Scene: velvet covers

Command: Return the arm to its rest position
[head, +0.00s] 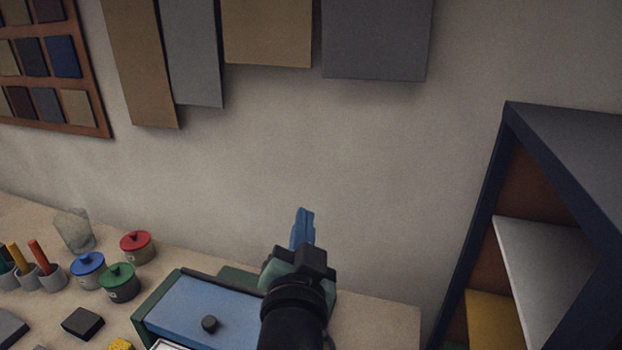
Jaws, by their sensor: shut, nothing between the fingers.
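My gripper (304,215) is in the lower middle of the head view, at the end of my dark arm that comes up from the bottom edge. Its blue fingers are together and hold nothing. It is raised in front of the bare wall (380,170). My arm passes in front of a box with a blue top (215,300), green sides and a dark round knob, and hides its right part. No contact between gripper and box is visible.
The table (380,318) holds red (137,248), blue (88,270) and green (118,282) lidded pots, a glass (73,230) and a dark block (83,322) at left. A dark blue shelf unit (515,160) stands at right. Fabric panels (375,40) hang above.

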